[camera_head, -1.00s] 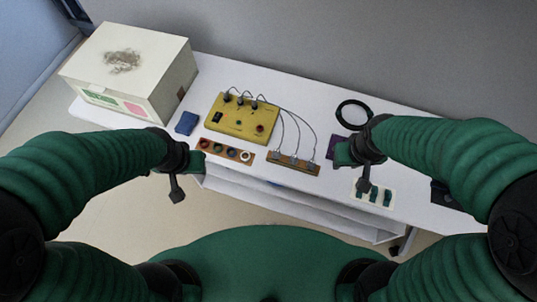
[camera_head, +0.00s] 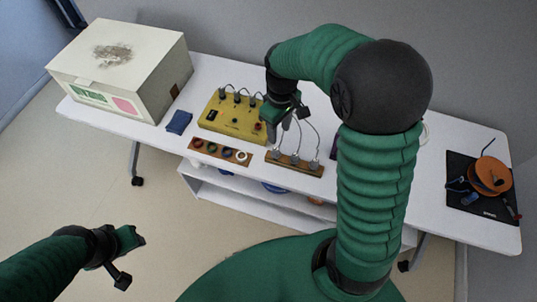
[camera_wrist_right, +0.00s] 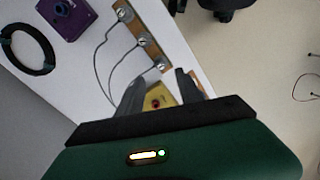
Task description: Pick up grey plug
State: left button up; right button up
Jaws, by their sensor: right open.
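Several grey plugs (camera_head: 295,160) stand in a row on a brown wooden strip (camera_head: 310,171), with thin grey cables rising from them. They also show in the right wrist view, where the nearest plug (camera_wrist_right: 161,65) is just ahead of the fingertips. My right gripper (camera_head: 281,124) is open and empty, above the table beside the right end of the yellow box (camera_head: 225,127), behind the strip. In the wrist view its two fingers (camera_wrist_right: 158,80) are apart, with the yellow box between them. My left gripper (camera_head: 138,239) is at the lower left, off the table; its jaws are unclear.
A brown strip with coloured rings (camera_head: 218,151) lies left of the plugs. A blue item (camera_head: 179,122) and a large white box (camera_head: 120,75) are further left. A black coil (camera_wrist_right: 47,58) and purple box (camera_wrist_right: 70,17) lie nearby. An orange reel (camera_head: 490,176) is far right.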

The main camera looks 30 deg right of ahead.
aim_at(276, 149)
notch_tip(276, 149, down, 8)
jog(key=shift+d+r+b, duration=0.1)
jog(key=shift+b, duration=0.35)
jog(key=f, duration=0.5)
jog(key=shift+w+a+f+b, duration=0.25)
jog(key=shift+w+b, duration=0.15)
jog(key=shift+r, duration=0.1)
grip_shut()
